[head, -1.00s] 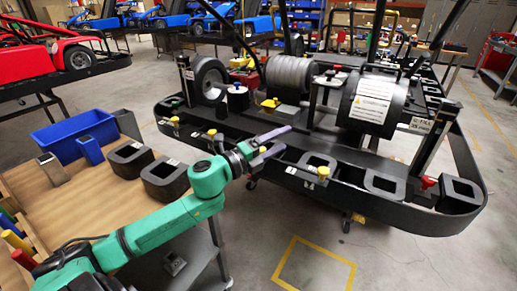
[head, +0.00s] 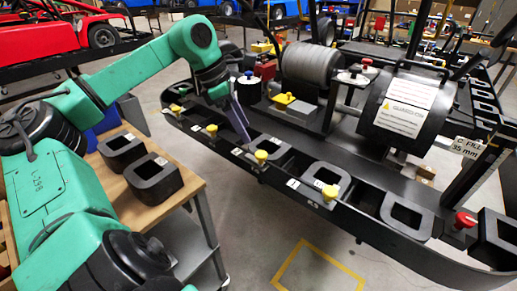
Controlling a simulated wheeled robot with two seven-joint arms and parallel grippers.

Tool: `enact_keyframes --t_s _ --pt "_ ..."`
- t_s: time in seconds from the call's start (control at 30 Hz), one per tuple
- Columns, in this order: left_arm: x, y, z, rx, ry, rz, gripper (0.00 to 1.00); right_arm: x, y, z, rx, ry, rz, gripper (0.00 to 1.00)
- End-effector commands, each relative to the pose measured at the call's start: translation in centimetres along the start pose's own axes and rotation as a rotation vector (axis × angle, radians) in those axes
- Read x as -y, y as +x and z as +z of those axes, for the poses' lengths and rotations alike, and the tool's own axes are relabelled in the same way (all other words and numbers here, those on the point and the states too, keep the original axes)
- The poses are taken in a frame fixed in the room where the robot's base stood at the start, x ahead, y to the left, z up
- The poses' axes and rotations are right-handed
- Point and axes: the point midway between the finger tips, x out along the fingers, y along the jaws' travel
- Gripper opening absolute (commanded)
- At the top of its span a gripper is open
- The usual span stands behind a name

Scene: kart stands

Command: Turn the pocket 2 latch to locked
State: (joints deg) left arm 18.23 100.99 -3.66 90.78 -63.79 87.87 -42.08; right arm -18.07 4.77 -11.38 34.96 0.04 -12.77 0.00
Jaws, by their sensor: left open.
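Several yellow latch knobs stand along the near rail of the black kart stand (head: 395,262). One yellow latch (head: 261,156) is just right of and below my left gripper's fingertips, apart from them as far as I can see. Another yellow latch (head: 330,193) is further right, and a third yellow latch (head: 212,129) is to the left. The small pocket labels are too small to read surely, so I cannot tell which latch is pocket 2's. My left gripper (head: 244,136) points down over the rail, open and empty; its fingers overlap in this view. My right gripper is not in view.
Black square-holed blocks (head: 325,178) sit in rail pockets. A red knob (head: 465,219) is at the right end. A drum with a white label (head: 404,108) rises behind. A wooden-topped cart (head: 185,205) with two black blocks stands left. The floor in front is clear.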

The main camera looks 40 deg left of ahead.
Motion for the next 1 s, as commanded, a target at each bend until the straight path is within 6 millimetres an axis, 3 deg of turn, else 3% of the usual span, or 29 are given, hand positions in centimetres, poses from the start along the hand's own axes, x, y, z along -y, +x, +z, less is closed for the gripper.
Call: enact_keyframes --t_s 0.1,0.2,0.37,0.63,0.67,0.83,1.0 --pt "0.1 3.4 0.0 -0.001 0.000 -0.006 0.71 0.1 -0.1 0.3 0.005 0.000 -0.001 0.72" --pt "0.1 5.7 0.0 -0.001 -0.001 -0.006 0.71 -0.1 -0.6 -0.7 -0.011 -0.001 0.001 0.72" --pt "0.1 7.7 0.2 0.003 -0.001 -0.005 0.71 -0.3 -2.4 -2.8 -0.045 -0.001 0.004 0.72" --pt "0.0 8.5 0.0 0.001 -0.001 -0.001 0.71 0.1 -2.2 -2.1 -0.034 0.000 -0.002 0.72" --pt "0.0 8.5 0.0 0.001 -0.001 -0.001 0.67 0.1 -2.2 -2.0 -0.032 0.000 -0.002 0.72" --pt "0.0 8.5 0.0 0.001 -0.001 -0.001 0.02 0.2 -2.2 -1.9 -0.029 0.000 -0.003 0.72" --pt "0.0 8.4 0.1 0.001 0.001 -0.002 0.00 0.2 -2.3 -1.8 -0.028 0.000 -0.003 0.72"
